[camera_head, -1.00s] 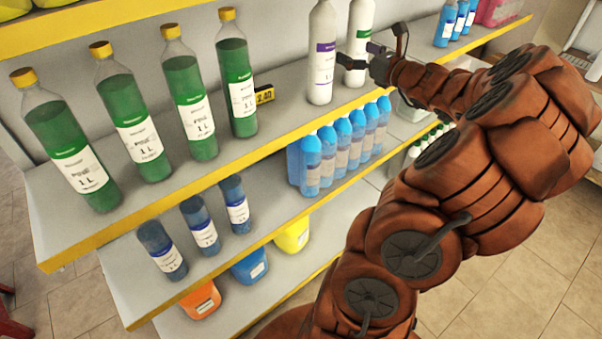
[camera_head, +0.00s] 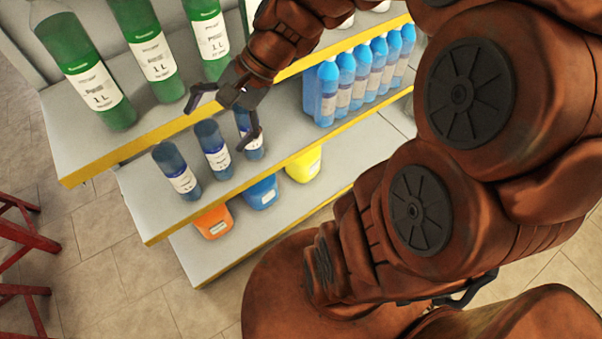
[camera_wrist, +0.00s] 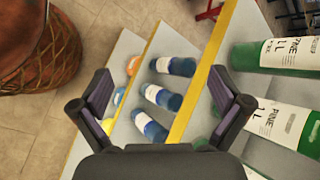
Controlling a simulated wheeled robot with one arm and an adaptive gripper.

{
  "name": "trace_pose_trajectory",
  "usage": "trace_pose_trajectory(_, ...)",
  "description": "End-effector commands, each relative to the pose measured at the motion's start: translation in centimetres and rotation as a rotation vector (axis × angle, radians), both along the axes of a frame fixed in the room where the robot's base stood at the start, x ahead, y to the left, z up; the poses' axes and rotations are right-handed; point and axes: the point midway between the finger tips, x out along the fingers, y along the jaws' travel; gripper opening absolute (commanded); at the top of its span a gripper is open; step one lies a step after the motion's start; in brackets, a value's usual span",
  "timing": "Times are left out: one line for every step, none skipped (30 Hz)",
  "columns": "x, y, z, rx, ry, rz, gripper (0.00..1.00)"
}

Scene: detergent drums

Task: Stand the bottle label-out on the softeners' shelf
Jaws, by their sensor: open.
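My gripper (camera_head: 222,124) is open and empty, in front of the shelving near the small dark-blue bottles. In the wrist view its two fingers (camera_wrist: 160,72) are spread with nothing between them. The dark-blue bottles (camera_head: 177,172) with white labels stand upright in a row on the middle shelf (camera_head: 150,222); one is partly behind a finger. They also show beyond the fingers in the wrist view (camera_wrist: 160,96). Green bottles (camera_head: 83,70) labelled PINE stand on the upper shelf (camera_head: 75,165). Only bases of white bottles (camera_head: 346,21) show at the top. I cannot tell which bottle is the task's.
Light-blue bottles (camera_head: 328,92) fill the middle shelf further right. Orange (camera_head: 213,222), blue (camera_head: 262,193) and yellow (camera_head: 304,165) containers sit on the lowest shelf. A red stool (camera_head: 20,235) stands at left. Yellow shelf edges lie close to my gripper.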

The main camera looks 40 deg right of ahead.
Motion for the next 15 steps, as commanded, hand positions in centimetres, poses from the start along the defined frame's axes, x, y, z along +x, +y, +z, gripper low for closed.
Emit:
trace_pose_trajectory(-2.2, 0.8, -0.8, -0.070, -0.003, 0.103, 1.00)
trace_pose_trajectory(-3.5, 1.1, -1.3, -0.111, -0.006, 0.165, 1.00)
trace_pose_trajectory(-5.1, 1.2, -1.9, -0.165, -0.009, 0.245, 1.00)
trace_pose_trajectory(-6.4, 1.2, -2.4, -0.206, -0.009, 0.305, 1.00)
trace_pose_trajectory(-7.6, 1.0, -2.8, -0.246, -0.010, 0.366, 1.00)
trace_pose_trajectory(-9.1, 0.7, -3.3, -0.299, -0.013, 0.444, 1.00)
trace_pose_trajectory(-10.1, 0.3, -3.5, -0.339, -0.016, 0.501, 1.00)
trace_pose_trajectory(-11.1, -0.1, -3.8, -0.377, -0.018, 0.556, 1.00)
trace_pose_trajectory(-12.3, -0.8, -4.1, -0.426, -0.018, 0.625, 1.00)
trace_pose_trajectory(-13.1, -1.3, -4.3, -0.458, -0.019, 0.673, 1.00)
trace_pose_trajectory(-13.8, -1.9, -4.5, -0.489, -0.020, 0.717, 1.00)
trace_pose_trajectory(-14.6, -2.6, -4.6, -0.527, -0.021, 0.769, 1.00)
trace_pose_trajectory(-15.1, -3.0, -4.7, -0.551, -0.021, 0.805, 1.00)
trace_pose_trajectory(-15.6, -3.5, -4.8, -0.574, -0.021, 0.836, 1.00)
trace_pose_trajectory(-16.0, -4.1, -4.8, -0.600, -0.020, 0.870, 1.00)
